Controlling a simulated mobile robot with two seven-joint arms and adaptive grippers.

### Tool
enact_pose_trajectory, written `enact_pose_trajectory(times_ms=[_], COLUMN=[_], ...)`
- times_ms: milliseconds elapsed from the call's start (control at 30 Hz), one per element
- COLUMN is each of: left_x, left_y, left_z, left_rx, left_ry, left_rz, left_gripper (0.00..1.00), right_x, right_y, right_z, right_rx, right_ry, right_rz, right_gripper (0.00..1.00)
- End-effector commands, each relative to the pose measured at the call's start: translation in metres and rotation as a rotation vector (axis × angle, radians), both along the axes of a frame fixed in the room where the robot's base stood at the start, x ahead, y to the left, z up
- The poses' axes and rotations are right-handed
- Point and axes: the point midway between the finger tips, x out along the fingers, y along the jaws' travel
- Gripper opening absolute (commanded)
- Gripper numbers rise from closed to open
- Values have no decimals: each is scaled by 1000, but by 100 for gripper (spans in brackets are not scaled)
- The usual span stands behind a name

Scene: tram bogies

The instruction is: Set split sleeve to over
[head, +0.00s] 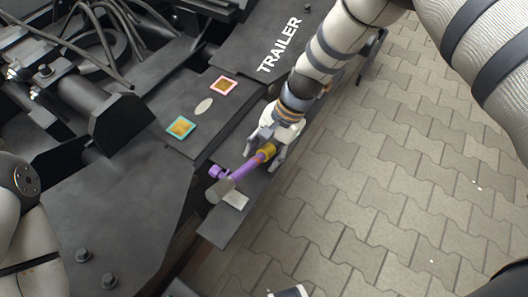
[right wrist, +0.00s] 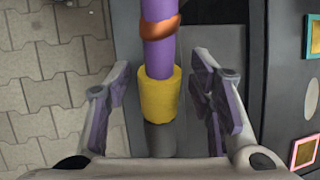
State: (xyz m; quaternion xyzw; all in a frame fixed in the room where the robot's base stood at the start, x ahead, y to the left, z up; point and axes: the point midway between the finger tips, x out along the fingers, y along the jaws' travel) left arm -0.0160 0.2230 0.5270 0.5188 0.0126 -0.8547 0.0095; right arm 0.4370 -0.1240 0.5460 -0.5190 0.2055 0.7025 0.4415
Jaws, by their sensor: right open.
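A purple bar (head: 240,172) lies along a dark step plate beside the bogie frame. It also shows in the right wrist view (right wrist: 157,52). A yellow sleeve (right wrist: 160,95) sits around the bar, with a dark grey end (right wrist: 160,138) beyond it. An orange-brown ring (right wrist: 160,28) is around the bar farther along. I cannot make out a slit in either, so I cannot tell which is the split sleeve. My right gripper (head: 266,152) is open, with its fingers on both sides of the yellow sleeve, apart from it. My left gripper is not in view.
A grey cylindrical end (head: 219,190) and a small purple knob (head: 216,171) are at the bar's near end. Teal-edged (head: 181,127) and pink-edged (head: 223,85) squares mark the dark frame. Paving (head: 380,200) is clear on the right.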

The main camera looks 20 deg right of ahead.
Motion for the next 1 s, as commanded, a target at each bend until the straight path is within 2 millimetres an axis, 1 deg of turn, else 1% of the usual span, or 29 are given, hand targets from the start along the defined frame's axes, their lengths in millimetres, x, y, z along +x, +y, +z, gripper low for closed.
enact_pose_trajectory(times_ms=[33, 67, 100, 167, 200, 267, 400, 467, 600, 700, 833, 1000], left_x=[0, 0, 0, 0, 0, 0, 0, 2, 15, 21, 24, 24], left_y=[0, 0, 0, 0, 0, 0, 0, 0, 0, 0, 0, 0], left_z=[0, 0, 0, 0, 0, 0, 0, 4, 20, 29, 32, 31], left_rx=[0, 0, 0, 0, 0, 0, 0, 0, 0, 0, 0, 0], left_ry=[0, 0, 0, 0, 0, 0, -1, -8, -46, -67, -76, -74], left_rz=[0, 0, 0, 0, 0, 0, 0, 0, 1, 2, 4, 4], left_gripper=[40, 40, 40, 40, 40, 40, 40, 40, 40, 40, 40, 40], right_x=[0, 0, 0, 0, 0, 0, 0, -2, -15, -24, -31, -33], right_y=[0, 0, 0, 0, 0, 0, 0, 3, 21, 33, 41, 42], right_z=[0, 0, 0, 0, 0, 0, 1, 5, 24, 32, 34, 31], right_rx=[0, 0, 0, 0, 0, 0, 0, 1, 2, 2, 1, 2], right_ry=[0, 0, 0, 0, 0, 0, 0, 0, -6, -4, -2, 4], right_rz=[0, 0, 0, 0, 0, 0, 0, 1, 3, 3, 1, 1], right_gripper=[49, 44, 35, 21, 12, 0, 0, 0, 0, 0, 0, 0])
